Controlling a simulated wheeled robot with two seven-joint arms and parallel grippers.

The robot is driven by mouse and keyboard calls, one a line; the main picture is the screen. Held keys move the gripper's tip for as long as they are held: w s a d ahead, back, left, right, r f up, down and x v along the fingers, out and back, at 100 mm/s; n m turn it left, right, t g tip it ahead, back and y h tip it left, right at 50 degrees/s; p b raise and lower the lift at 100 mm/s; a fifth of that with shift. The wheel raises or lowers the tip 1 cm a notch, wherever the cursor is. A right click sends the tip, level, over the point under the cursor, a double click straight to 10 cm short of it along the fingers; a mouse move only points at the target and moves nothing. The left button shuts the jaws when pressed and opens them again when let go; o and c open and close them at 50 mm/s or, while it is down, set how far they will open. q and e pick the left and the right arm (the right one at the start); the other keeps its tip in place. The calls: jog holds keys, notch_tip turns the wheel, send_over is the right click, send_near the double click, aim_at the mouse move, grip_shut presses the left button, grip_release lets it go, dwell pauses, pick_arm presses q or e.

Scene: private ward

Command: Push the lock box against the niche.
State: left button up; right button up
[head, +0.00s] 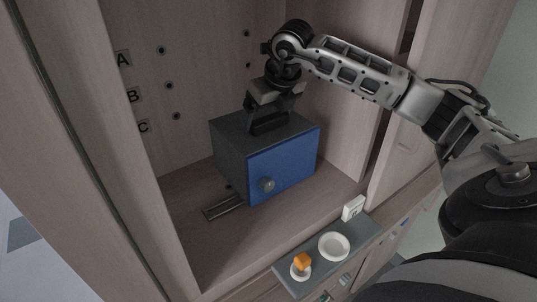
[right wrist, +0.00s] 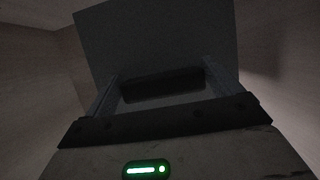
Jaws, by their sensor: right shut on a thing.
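The lock box (head: 228,146) is a dark grey box with a blue door and a round knob. It sits inside the wooden niche (head: 190,240), apparently on its floor, towards the back. My right gripper (head: 268,123) comes down from above and is shut on the handle on top of the box. In the right wrist view the dark handle (right wrist: 163,85) lies between the two fingers, with the grey box top (right wrist: 155,35) behind it. The contact between the box and the niche's back wall is hidden. My left gripper is not in view.
A slotted metal plate (head: 222,208) lies on the niche floor left of the box. The wall has labels A, B and C (head: 143,127) beside holes. In front, a grey tray (head: 310,262) carries a white dish (head: 334,247) and a small dish with an orange item (head: 302,261).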

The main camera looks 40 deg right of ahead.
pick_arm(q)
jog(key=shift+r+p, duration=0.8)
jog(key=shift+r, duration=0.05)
pick_arm(e)
jog(key=shift+w+d+r, duration=0.1)
jog(key=shift+w, duration=0.95)
jog(key=shift+w+d+r, duration=0.1)
jog(key=shift+w, duration=0.95)
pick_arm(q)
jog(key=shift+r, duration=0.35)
pick_arm(e)
jog(key=shift+w, duration=0.6)
